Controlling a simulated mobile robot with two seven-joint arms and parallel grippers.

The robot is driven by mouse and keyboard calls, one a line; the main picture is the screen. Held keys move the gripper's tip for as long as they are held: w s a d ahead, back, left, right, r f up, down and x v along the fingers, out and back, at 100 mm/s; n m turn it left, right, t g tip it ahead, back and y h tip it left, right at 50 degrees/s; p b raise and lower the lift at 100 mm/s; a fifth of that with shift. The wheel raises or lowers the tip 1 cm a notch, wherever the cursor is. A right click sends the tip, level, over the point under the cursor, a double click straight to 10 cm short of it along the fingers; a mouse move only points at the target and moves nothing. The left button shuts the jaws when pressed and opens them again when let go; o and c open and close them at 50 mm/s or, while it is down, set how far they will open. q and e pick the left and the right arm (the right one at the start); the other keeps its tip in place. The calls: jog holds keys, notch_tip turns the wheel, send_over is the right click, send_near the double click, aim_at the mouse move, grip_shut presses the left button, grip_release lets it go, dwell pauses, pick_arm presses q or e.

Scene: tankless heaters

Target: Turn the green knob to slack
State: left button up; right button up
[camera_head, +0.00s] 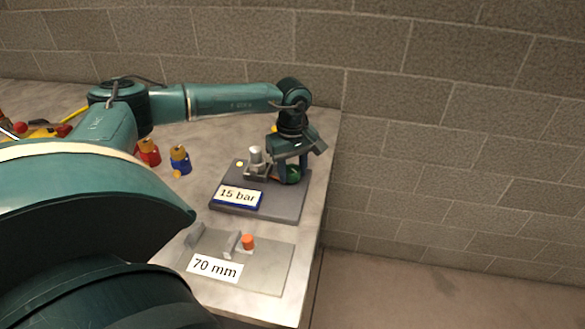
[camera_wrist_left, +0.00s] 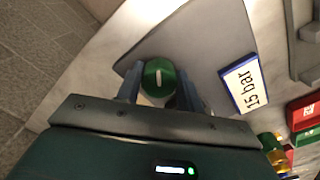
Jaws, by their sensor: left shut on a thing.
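The green knob (camera_head: 292,173) sits on the grey plate (camera_head: 285,205) with the "15 bar" label (camera_head: 239,196), near the plate's right side. My left gripper (camera_head: 289,172) comes down on it from above and is shut on it. In the left wrist view the round green knob (camera_wrist_left: 158,77) is between the two fingers of my left gripper (camera_wrist_left: 159,84), and a pale line mark shows on its top, running nearly upright in the picture. The finger tips partly hide the knob in the head view. My right gripper does not show.
A grey metal fitting (camera_head: 256,162) stands beside the knob on the plate. A second plate (camera_head: 265,273) with a "70 mm" label and an orange knob (camera_head: 248,241) lies in front. Red (camera_head: 149,153) and blue (camera_head: 180,160) pieces stand left. A block wall is behind.

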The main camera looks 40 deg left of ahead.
pick_arm(q)
jog(key=shift+n, duration=0.4)
jog(key=shift+c, duration=0.3)
jog(key=n, duration=0.4)
jog(key=shift+w+n+b, duration=0.1)
jog(key=shift+n+b, duration=0.25)
jog(key=shift+n, duration=0.05)
jog(key=n, duration=0.6)
jog(key=shift+w, duration=0.1)
jog(key=n, duration=0.6)
jog(key=shift+w+a+n, duration=0.1)
jog(key=shift+a+n, duration=0.05)
jog(key=shift+n, duration=0.15)
jog(key=n, duration=0.5)
jog(key=shift+a+n, duration=0.1)
jog(key=shift+n, duration=0.3)
jog(key=shift+r, duration=0.1)
jog(key=o, duration=1)
